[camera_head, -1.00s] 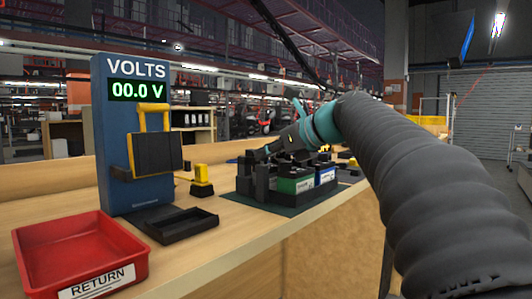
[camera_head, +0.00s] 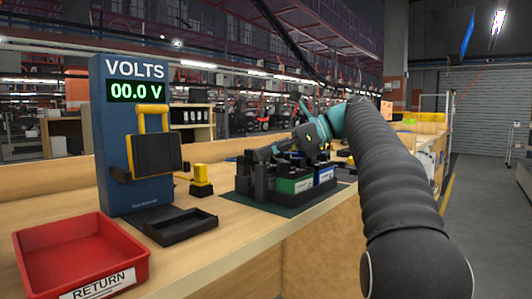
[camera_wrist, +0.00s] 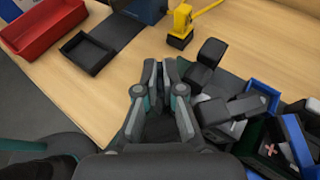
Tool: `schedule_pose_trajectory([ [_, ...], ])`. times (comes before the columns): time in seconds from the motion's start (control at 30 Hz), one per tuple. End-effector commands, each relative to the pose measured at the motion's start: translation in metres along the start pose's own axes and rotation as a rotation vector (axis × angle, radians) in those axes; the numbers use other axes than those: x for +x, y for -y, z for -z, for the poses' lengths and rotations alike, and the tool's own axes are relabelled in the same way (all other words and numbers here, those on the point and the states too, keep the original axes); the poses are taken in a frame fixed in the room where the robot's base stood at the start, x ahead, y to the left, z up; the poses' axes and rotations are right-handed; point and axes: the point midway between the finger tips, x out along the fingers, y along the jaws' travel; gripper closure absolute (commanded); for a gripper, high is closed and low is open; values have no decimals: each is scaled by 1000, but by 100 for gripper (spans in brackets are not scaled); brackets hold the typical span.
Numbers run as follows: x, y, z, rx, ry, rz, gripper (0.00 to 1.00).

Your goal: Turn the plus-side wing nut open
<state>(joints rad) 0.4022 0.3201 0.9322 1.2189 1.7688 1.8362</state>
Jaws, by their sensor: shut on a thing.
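My gripper (camera_wrist: 161,72) points out over the bench in the wrist view, its two fingers close together. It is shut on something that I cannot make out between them. In the head view my gripper (camera_head: 258,154) is at the upper left of the black battery fixture (camera_head: 243,186), partly merged with dark parts. A green-labelled battery (camera_head: 294,185) and a blue-labelled battery (camera_head: 325,175) sit in the fixture. The wrist view shows the fixture's dark blocks (camera_wrist: 212,52) to the right of the fingers and a small red mark (camera_wrist: 270,149) on a battery. I cannot pick out the wing nut.
A blue volt meter stand (camera_head: 108,165) reads 00.0 V. A red RETURN bin (camera_head: 30,248) and a shallow black tray (camera_head: 172,230) stand at left. A yellow-and-black piece (camera_head: 201,182) stands left of the fixture. Bare bench top lies in front.

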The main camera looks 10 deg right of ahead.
Motion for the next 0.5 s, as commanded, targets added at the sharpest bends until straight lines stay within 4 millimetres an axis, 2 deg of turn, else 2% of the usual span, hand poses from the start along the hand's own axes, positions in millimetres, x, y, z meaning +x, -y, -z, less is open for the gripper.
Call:
schedule_pose_trajectory([
  [0.5,0,2,-1,-61,1,-147,100],
])
